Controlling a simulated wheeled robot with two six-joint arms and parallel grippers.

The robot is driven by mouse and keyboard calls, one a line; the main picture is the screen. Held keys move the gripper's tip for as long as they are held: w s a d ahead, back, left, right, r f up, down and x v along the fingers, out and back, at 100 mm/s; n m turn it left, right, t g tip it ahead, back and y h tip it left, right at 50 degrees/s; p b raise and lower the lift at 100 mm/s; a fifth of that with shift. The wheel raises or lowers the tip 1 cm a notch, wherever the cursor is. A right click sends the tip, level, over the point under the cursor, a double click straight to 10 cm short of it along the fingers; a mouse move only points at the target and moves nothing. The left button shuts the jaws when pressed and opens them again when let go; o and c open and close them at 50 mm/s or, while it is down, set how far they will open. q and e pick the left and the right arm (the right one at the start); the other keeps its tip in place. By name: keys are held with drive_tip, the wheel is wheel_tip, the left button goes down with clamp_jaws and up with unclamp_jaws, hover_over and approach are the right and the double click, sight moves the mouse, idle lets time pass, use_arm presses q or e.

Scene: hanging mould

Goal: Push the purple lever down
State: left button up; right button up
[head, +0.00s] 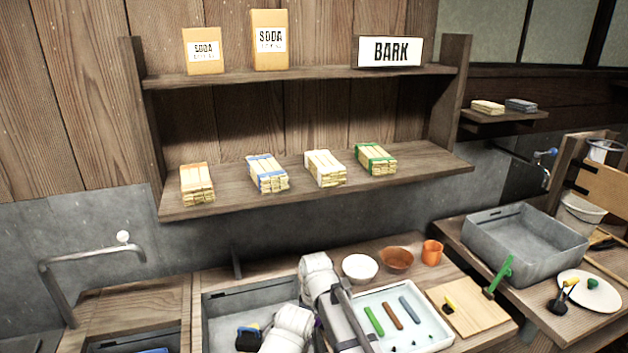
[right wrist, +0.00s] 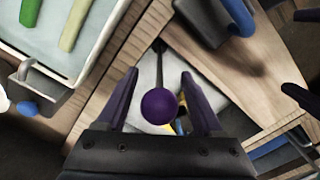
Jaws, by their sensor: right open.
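In the right wrist view the purple lever shows as a round purple knob (right wrist: 159,106) on a thin grey rod that runs up the picture. My right gripper (right wrist: 160,75) is open, with its dark purple fingers on the left and right of the knob. A gap shows on both sides, so neither finger visibly touches it. I cannot tell how deep the knob sits between the fingers. In the head view my pale arm links cover the bottom middle, and I cannot make out the lever there. My left gripper is not clearly seen.
A white tray (head: 430,335) with coloured bars lies beside my arm. A grey basin (head: 225,300) is to its left. A white bowl (head: 360,268), a brown bowl (head: 397,260) and an orange cup (head: 432,252) stand behind the tray. A shelf (head: 230,202) with bundles hangs above.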

sight(315, 345)
use_arm(q)
drive_tip(key=shift+f+b, duration=0.9)
drive_tip(key=shift+f, duration=0.45)
use_arm(e)
drive_tip(key=shift+f, duration=1.4)
use_arm(q)
drive_tip(key=shift+r, duration=0.15)
use_arm(e)
drive_tip(key=shift+r, duration=0.2)
